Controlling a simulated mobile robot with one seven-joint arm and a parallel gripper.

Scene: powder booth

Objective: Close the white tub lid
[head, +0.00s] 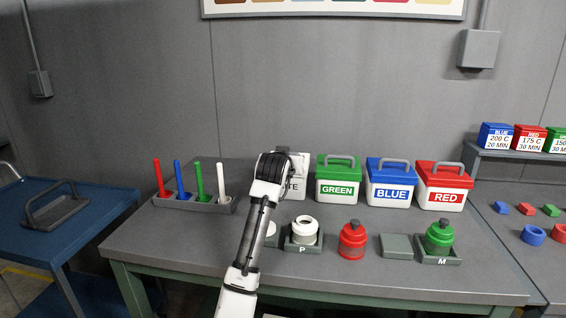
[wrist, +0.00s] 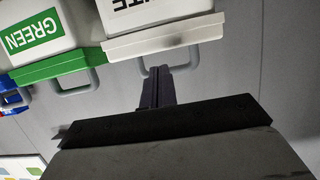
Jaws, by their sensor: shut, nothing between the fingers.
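The white tub (head: 293,189) stands at the left end of the row of tubs. My arm hides most of it in the head view, and only the end of its label shows. In the wrist view, which is upside down, the white tub (wrist: 150,12) is at the top with its white lid (wrist: 165,38) along its rim. The lid looks down or nearly so; I cannot tell whether it is fully seated. My gripper (wrist: 160,73) is shut and empty, with its fingertips close to the lid and overlapping its grey handle (wrist: 190,78). I cannot tell whether they touch.
The green tub (head: 338,190) stands close to the right, then the blue tub (head: 390,194) and red tub (head: 441,199), all lidded. A rack of coloured rods (head: 193,203) is to the left.

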